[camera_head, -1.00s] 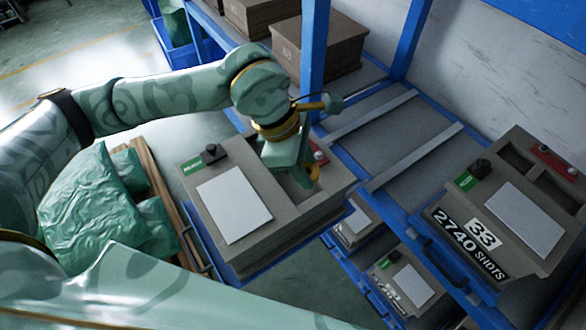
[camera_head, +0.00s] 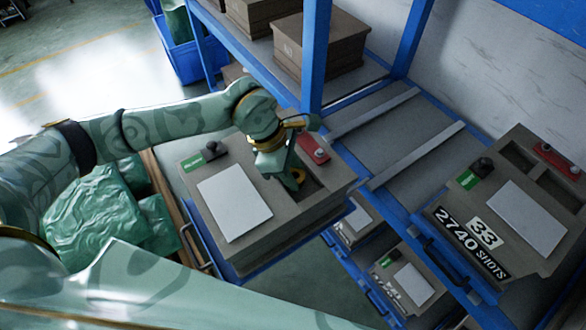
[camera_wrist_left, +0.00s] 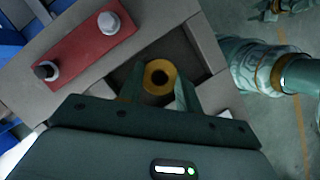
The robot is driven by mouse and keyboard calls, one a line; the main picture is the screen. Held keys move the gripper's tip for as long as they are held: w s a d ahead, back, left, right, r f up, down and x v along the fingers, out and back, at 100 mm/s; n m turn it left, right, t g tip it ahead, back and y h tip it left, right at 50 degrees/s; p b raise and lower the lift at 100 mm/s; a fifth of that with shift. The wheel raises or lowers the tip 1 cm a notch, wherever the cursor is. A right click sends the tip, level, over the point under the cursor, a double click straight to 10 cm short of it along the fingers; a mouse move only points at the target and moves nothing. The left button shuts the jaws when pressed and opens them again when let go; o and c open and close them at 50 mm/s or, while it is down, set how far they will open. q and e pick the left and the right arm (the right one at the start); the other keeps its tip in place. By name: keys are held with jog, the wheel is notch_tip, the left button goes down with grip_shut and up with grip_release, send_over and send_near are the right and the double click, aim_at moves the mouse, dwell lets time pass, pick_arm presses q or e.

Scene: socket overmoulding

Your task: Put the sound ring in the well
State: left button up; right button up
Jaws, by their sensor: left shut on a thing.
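The sound ring (camera_wrist_left: 159,66) is a gold ring with a dark centre, held between the fingers of my left gripper (camera_wrist_left: 160,82). In the head view my left gripper (camera_head: 293,180) reaches over the grey mould block, with a bit of the gold ring (camera_head: 299,175) showing at its tip. The well (camera_head: 314,192) is a dark rectangular recess in the block's top. In the wrist view the ring is over the recess (camera_wrist_left: 190,62), whose walls are partly hidden by the fingers. I cannot tell how deep the ring sits. My right gripper is not in view.
The mould block (camera_head: 190,185) carries a white plate (camera_head: 234,202), a black knob (camera_head: 213,151) and a red bar (camera_head: 313,149) beside the recess. A similar block (camera_head: 545,255) stands right on the blue rack. A blue rack post (camera_head: 314,60) rises close behind my gripper.

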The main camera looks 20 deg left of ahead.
pick_arm(q)
jog(key=o, duration=0.8)
jog(key=v, duration=1.2)
jog(key=shift+r, duration=0.15)
